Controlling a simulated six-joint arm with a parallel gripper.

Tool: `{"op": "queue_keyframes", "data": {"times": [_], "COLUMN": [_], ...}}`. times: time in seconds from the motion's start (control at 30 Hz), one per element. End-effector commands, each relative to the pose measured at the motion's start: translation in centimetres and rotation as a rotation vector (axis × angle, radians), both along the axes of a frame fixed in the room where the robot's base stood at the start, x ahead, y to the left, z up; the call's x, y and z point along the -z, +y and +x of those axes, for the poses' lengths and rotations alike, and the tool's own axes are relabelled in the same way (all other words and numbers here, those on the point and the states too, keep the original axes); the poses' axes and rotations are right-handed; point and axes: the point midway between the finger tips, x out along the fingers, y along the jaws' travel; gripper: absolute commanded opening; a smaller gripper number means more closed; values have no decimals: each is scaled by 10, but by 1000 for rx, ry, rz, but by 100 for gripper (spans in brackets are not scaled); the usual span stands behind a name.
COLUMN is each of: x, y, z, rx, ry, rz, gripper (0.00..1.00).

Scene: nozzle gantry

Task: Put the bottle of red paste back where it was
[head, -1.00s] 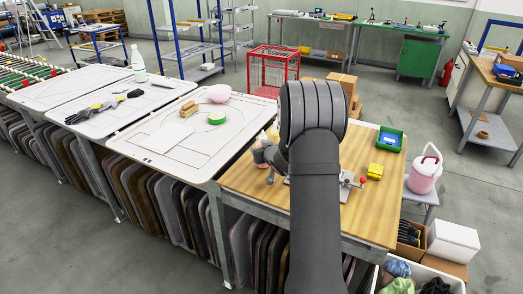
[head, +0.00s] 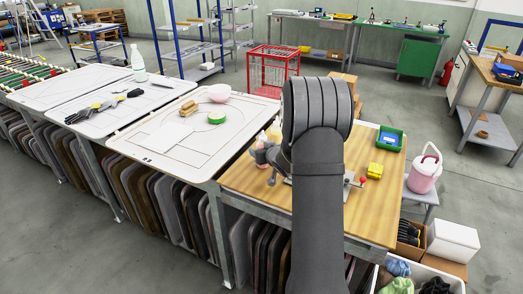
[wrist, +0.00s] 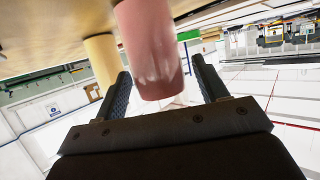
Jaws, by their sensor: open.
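A pinkish-red cylinder, which looks like the bottle of red paste (wrist: 150,45), is large in the wrist view. It reaches in between the two fingers of my gripper (wrist: 161,68). The fingers are spread apart, with a gap visible on each side of it. The wooden bench top (wrist: 50,25) shows at the top of the tilted wrist picture; where the bottle's base meets it is cut off.
A tan cylinder (wrist: 102,62) stands left of the bottle in the wrist view, close to the left finger. On the bench are a yellow block (head: 375,171) and a green-blue bin (head: 390,138). A white board table (head: 160,160) adjoins at the left.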

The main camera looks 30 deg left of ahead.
Motion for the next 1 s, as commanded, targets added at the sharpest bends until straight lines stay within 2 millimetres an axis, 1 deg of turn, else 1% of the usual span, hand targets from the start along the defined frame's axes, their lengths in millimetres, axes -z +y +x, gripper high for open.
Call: {"op": "queue_keyframes", "data": {"times": [0.03,0.3,0.5,0.7,1.0], "x": [-5,-25,-36,-39,-40], "y": [-7,-45,-64,-72,-72], "z": [-5,-38,-55,-62,-63], "rx": [1,1,0,-1,-1], "ry": [-1,-2,0,0,0], "rz": [1,1,0,0,0], "gripper": [66,66,66,66,66]}}
